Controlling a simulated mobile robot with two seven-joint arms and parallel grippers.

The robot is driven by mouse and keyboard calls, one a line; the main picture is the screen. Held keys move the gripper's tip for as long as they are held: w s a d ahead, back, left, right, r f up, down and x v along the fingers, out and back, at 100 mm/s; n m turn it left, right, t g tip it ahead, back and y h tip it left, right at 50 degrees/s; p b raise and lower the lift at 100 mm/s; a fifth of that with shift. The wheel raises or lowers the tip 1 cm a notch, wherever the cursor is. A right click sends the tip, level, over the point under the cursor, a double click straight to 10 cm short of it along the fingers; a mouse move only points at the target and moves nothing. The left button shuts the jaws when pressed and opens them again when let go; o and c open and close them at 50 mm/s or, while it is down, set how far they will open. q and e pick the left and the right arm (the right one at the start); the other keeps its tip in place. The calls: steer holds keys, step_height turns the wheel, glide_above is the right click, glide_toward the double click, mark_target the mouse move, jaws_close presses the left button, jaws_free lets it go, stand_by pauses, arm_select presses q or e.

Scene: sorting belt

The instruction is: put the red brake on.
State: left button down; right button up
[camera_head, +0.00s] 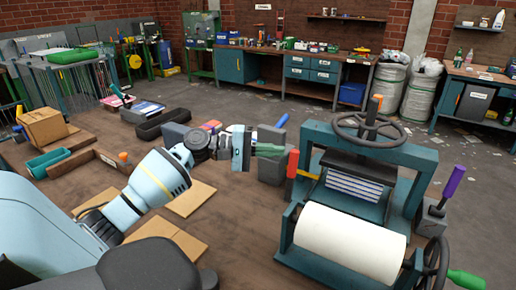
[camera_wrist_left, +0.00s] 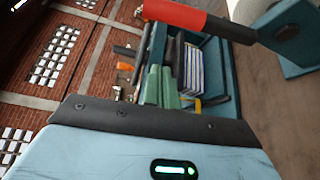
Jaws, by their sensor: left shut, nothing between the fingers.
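The red brake lever (camera_head: 293,163) stands upright at the left side of the teal press (camera_head: 425,160), and it shows large at the top of the left wrist view (camera_wrist_left: 178,12), with a black part at one end. My left gripper (camera_head: 272,151) reaches in from the left, its green fingers shut and empty. In the head view the fingertips are close to the left of the red lever; I cannot tell whether they touch it. The fingers (camera_wrist_left: 161,88) also show in the left wrist view, below the red lever. My right gripper is not in view.
The press carries a white roller (camera_head: 350,241), a black handwheel (camera_head: 368,127) and an orange handle (camera_head: 375,104). A purple-handled lever (camera_head: 452,186) stands at its right. A blue handle (camera_head: 281,121) rises behind my gripper. A cardboard box (camera_head: 44,126) sits at the left.

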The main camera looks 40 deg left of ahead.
mark_target(291, 175)
arm_select(q)
steer(key=d+p, duration=0.1)
steer(key=d, duration=0.1)
steer(key=s+d+p, duration=0.1)
steer(key=d, duration=0.1)
steer(key=shift+d+r, duration=0.15)
steer(key=shift+d, duration=0.15)
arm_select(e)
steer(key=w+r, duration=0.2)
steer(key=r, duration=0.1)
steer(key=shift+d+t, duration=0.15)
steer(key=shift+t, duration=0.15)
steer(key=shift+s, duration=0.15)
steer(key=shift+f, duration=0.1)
